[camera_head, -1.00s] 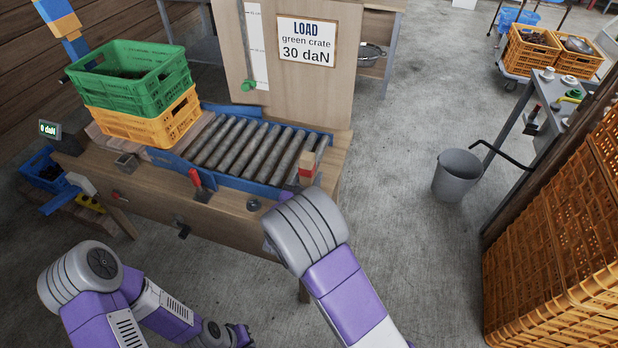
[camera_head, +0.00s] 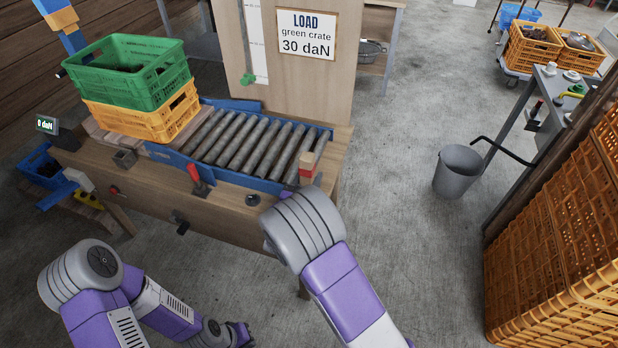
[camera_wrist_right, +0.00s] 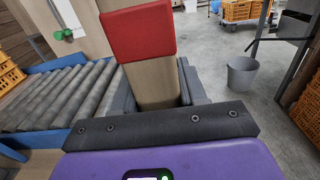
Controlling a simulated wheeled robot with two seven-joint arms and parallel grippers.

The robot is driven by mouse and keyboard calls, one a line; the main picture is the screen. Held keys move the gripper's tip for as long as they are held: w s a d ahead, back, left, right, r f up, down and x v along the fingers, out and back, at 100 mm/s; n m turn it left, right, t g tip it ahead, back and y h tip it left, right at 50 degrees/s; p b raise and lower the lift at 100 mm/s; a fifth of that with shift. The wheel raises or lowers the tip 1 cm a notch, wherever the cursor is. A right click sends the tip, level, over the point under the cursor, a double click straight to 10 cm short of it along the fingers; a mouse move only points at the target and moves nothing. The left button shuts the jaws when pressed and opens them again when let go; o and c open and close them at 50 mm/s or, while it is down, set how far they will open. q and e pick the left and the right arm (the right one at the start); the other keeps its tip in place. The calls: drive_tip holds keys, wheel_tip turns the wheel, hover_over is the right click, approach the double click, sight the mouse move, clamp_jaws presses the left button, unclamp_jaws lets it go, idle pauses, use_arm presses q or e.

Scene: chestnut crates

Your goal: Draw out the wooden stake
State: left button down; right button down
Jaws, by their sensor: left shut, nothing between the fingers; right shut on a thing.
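The wooden stake (camera_head: 307,168) is a pale wooden post with a red band, at the front right end of the roller conveyor (camera_head: 255,145). In the right wrist view its red part (camera_wrist_right: 138,32) and bare wood (camera_wrist_right: 155,82) fill the middle. My right gripper (camera_wrist_right: 157,92) is shut on the stake, with a dark finger on each side; in the head view my wrist hides it. The stake's lower end is hidden. My left gripper (camera_head: 246,335) is shut and empty, low in the head view, away from the bench. A green crate (camera_head: 125,75) sits on a yellow crate (camera_head: 145,118) left of the rollers.
The bench (camera_head: 220,220) carries a red lever (camera_head: 196,178) and a display reading 0 daN (camera_head: 46,124). A sign (camera_head: 307,36) reads "LOAD green crate 30 daN". A grey bucket (camera_head: 458,173) and stacked orange crates (camera_head: 555,240) stand right. Floor between is clear.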

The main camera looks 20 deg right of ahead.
drive_tip(key=shift+f+b, duration=0.8)
drive_tip(key=shift+f, duration=0.4)
drive_tip(key=c, duration=0.5)
unclamp_jaws()
drive_tip(key=shift+c, duration=0.2)
drive_tip(key=p+v, duration=0.2)
drive_tip(key=v, duration=0.5)
drive_tip(key=shift+s+a, duration=0.2)
drive_tip(key=shift+s, duration=0.05)
